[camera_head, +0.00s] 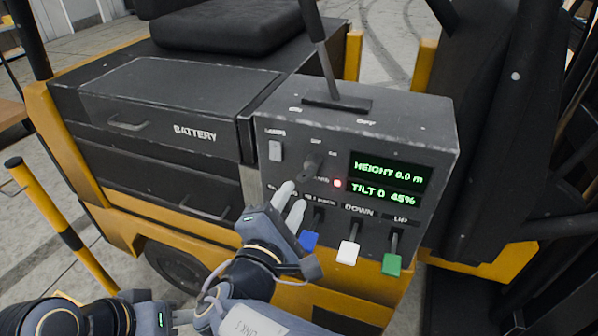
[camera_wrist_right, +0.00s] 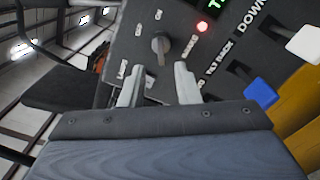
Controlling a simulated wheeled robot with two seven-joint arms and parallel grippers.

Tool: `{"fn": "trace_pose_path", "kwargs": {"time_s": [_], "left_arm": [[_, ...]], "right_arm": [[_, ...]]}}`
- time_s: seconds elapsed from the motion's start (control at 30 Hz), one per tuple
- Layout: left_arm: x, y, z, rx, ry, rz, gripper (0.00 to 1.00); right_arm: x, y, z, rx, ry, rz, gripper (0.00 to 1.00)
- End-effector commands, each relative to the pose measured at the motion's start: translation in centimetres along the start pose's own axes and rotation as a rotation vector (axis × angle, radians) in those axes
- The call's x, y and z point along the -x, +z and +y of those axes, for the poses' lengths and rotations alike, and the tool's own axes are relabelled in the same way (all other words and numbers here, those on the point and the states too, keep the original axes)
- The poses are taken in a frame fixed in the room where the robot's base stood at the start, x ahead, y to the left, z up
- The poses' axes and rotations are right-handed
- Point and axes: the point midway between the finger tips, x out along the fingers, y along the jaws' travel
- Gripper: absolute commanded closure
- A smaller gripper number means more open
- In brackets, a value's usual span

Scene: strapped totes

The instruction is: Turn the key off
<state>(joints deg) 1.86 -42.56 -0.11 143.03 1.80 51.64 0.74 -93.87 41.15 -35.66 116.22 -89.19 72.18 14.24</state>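The dark key knob (camera_head: 311,166) sits on the sloped grey control panel (camera_head: 400,128), left of the green display. In the right wrist view the key (camera_wrist_right: 160,46) shows as a grey knob with a raised grip, with small, hardly readable labels around it. My right gripper (camera_head: 292,200) is just below and left of the key in the head view. In its wrist view the two pale fingers (camera_wrist_right: 158,84) are apart, with nothing between them, and the key lies just beyond the gap. My left gripper (camera_head: 172,317) is low at the left; its fingers are unclear.
A red light (camera_head: 337,184) glows beside the key. The display (camera_head: 388,180) reads height 0.0 m and tilt 0. Blue (camera_head: 308,241), white (camera_head: 347,253) and green (camera_head: 391,264) levers stand below. A light switch (camera_head: 275,151) is left; a black lever (camera_head: 322,60) rises above.

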Motion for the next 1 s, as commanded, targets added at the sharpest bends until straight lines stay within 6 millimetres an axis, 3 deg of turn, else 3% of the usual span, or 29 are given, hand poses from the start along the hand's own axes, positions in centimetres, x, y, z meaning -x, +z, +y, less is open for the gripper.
{"fn": "trace_pose_path", "kwargs": {"time_s": [0.33, 0.73, 0.93, 1.0], "left_arm": [[0.4, -0.2, 0.2, 0.000, 0.000, 0.000, 0.64], [0.5, -0.2, 0.2, 0.000, 0.000, 0.000, 0.64], [0.5, -0.2, 0.2, 0.000, 0.000, 0.000, 0.64], [0.5, -0.2, 0.2, 0.000, 0.000, 0.000, 0.64]], "right_arm": [[-5.3, 0.1, -0.1, 0.000, -0.005, -0.001, 0.71], [-6.3, 0.0, -0.1, -0.001, -0.005, 0.001, 0.71], [-6.2, 0.0, -0.1, 0.000, -0.005, 0.001, 0.97], [-6.2, 0.0, -0.1, 0.000, -0.005, 0.001, 1.00]]}}
